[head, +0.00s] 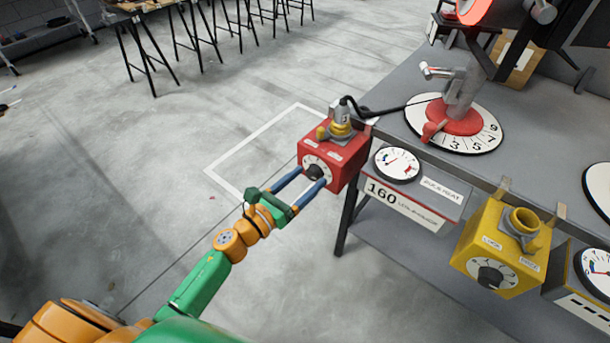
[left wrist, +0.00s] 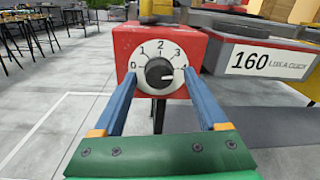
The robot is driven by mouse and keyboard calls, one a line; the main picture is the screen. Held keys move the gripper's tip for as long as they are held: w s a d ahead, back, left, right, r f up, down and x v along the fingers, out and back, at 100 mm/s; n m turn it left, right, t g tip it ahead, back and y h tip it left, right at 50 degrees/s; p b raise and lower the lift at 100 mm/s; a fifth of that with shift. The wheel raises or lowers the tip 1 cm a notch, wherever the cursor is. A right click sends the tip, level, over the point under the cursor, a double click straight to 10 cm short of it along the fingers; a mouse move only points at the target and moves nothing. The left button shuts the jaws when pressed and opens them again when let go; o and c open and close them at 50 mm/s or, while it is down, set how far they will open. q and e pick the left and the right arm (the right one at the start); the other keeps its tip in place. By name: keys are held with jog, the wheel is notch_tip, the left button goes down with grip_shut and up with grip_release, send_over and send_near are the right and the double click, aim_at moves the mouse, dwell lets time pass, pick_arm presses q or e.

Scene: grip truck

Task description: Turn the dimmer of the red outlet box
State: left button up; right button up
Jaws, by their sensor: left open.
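The red outlet box (head: 338,157) is mounted at the left end of the grey bench in the head view. Its dimmer (left wrist: 160,73) is a black knob on a white dial numbered 0 to 4 on the front face. In the left wrist view the knob's light mark points right, close to the 4. My left gripper (head: 296,182) is open, its two blue fingers on either side of the dial. The knob lies between the fingertips, with space on both sides; whether the tips touch the box face I cannot tell. My right gripper is not in view.
A yellow outlet box (head: 500,250) with its own dial hangs at the bench front on the right. A round gauge (head: 397,163) and a "160" label (head: 400,205) sit right of the red box. A black cable runs from its top plug.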

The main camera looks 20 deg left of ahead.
pick_arm(q)
jog(key=shift+w+f, duration=0.1)
jog(key=shift+w, duration=0.25)
jog(key=shift+s+d, duration=0.1)
jog(key=shift+c, duration=0.6)
grip_shut()
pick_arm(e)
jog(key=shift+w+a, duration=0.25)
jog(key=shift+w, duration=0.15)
